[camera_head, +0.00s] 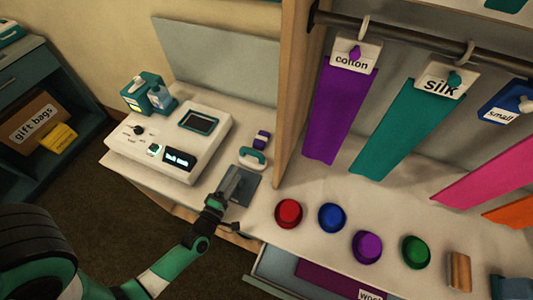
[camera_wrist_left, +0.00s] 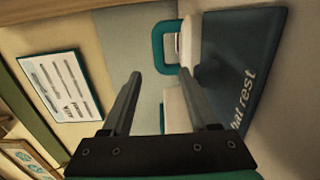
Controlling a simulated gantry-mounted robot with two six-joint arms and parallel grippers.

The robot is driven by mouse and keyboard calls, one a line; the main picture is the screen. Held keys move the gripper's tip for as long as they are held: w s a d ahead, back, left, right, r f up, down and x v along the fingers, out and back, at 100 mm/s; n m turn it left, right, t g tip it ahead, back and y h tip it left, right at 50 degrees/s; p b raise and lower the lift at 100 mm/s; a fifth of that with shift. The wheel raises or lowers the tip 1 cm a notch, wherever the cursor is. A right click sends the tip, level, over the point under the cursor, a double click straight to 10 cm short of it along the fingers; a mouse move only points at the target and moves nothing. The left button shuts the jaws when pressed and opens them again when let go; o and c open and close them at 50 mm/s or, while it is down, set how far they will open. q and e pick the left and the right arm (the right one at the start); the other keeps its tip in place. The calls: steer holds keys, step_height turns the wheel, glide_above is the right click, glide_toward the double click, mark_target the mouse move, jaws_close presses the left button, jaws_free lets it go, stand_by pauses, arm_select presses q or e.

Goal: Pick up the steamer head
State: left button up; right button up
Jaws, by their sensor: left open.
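What looks like the steamer head (camera_head: 253,158), white with a teal loop handle, is at the back edge of the dark heat rest (camera_head: 250,188) on the counter. In the left wrist view, its teal loop (camera_wrist_left: 158,48) and white body (camera_wrist_left: 188,38) show just beyond the fingertips, beside the heat rest (camera_wrist_left: 255,70). My left gripper (camera_head: 236,176) is over the heat rest, just in front of the steamer head. Its fingers (camera_wrist_left: 163,80) are spread apart with nothing held between them. My right gripper is out of view.
A white control unit (camera_head: 170,140) with knobs and a screen stands left of the heat rest. A small purple-and-white item (camera_head: 262,140) is behind. Red (camera_head: 288,213) and blue (camera_head: 332,217) round objects lie right. A wooden upright (camera_head: 297,100) rises at the back.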

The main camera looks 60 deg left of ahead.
mark_target(250, 154)
arm_select(q)
steer(key=shift+w+d, duration=0.15)
steer(key=shift+w, duration=0.1)
steer(key=x, duration=0.5)
steer(key=shift+w+r+b, duration=0.1)
steer(key=shift+w+b, duration=0.1)
steer(key=shift+b, duration=0.2)
steer(key=shift+w+a, duration=0.3)
steer(key=shift+w, duration=0.05)
steer(key=b+x, duration=0.1)
steer(key=x, duration=0.4)
jaws_close()
stand_by(0.4)
